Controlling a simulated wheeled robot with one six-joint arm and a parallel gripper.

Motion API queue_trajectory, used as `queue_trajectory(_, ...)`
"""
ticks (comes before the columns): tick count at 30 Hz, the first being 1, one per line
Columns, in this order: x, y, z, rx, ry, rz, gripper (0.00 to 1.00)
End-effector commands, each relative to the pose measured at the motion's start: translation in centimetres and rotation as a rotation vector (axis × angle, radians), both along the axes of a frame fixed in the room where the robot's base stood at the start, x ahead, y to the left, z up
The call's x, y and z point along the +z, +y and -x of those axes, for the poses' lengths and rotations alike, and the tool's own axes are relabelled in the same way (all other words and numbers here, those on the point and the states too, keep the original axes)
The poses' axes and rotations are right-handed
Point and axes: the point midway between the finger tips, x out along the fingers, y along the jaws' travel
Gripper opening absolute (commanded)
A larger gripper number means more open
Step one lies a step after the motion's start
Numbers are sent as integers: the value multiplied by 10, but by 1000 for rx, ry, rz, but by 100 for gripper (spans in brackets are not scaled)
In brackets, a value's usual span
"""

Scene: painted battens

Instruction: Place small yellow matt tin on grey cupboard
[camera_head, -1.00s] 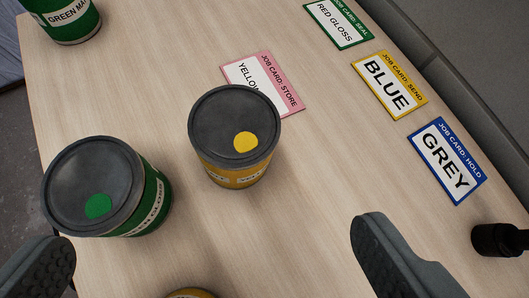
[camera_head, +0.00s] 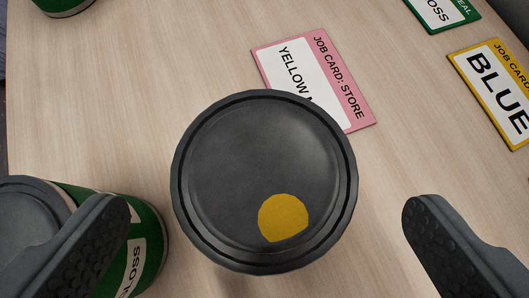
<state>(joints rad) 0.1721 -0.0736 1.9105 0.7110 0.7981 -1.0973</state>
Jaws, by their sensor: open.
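A tin with a dark grey lid (camera_head: 262,170) and a yellow paint dot (camera_head: 283,218) on it stands upright on the table. I see it almost from straight above, so its yellow side and label are hidden now. My gripper (camera_head: 268,222) is open, with one finger at the left and one at the right of the tin. Neither finger touches it. The left finger overlaps a green tin (camera_head: 148,245) in the picture. The grey cupboard is not identifiable in this view.
The green tin stands close at the lower left. Another green tin (camera_head: 62,4) is at the top left edge. Job cards lie on the wooden table (camera_head: 150,90): a pink STORE card (camera_head: 350,92), a yellow BLUE card (camera_head: 497,85) and a green card (camera_head: 445,8).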

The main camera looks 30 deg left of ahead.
Motion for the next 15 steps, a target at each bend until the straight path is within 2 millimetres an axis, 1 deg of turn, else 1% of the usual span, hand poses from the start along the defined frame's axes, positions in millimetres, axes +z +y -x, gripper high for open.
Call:
queue_trajectory(8, -11, 5, -8, 0, 1, 1, 100)
queue_trajectory(15, -36, 17, -25, 1, 2, -1, 100)
